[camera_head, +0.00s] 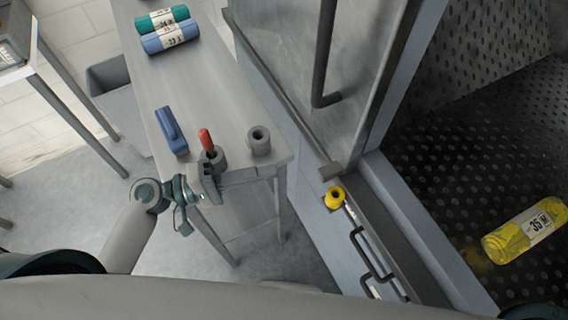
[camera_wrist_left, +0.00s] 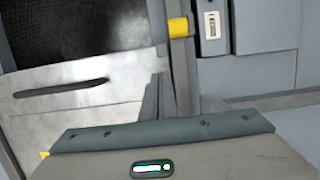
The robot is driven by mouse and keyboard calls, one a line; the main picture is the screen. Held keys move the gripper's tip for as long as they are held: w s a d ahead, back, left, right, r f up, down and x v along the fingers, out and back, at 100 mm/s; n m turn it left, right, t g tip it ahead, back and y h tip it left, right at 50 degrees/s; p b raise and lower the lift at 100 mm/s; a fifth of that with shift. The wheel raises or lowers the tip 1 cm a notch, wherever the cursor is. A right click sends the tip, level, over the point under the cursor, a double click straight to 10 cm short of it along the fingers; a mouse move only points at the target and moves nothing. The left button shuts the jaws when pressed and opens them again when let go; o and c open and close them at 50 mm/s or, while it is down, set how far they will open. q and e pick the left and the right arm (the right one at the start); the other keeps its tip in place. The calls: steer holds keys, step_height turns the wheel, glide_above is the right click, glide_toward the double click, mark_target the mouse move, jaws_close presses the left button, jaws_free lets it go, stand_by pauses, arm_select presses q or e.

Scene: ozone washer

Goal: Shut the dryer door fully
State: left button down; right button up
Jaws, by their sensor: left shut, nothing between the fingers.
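The dryer door (camera_head: 285,50) is a grey metal-framed panel with a long dark bar handle (camera_head: 325,70). It stands open in the head view, with the dark perforated drum interior (camera_head: 470,120) exposed to its right. In the left wrist view a pale panel with a dark slot-like bar, seemingly the door (camera_wrist_left: 60,115), is at the left. My left gripper (camera_head: 207,186) is shut and empty, beside the near end of the side table, left of the door and apart from it. My right gripper is not in view.
A grey side table (camera_head: 215,95) holds blue and green rolls (camera_head: 168,32), a blue block (camera_head: 171,130), a red-handled tool (camera_head: 206,142) and a grey cylinder (camera_head: 259,140). A yellow knob (camera_head: 335,197) is on the machine's front.

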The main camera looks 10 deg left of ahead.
arm_select(q)
steer(key=p+x, duration=0.4)
steer(key=x, duration=0.5)
steer(key=shift+d+p, duration=0.25)
steer(key=shift+p, duration=0.05)
steer(key=shift+f, duration=0.1)
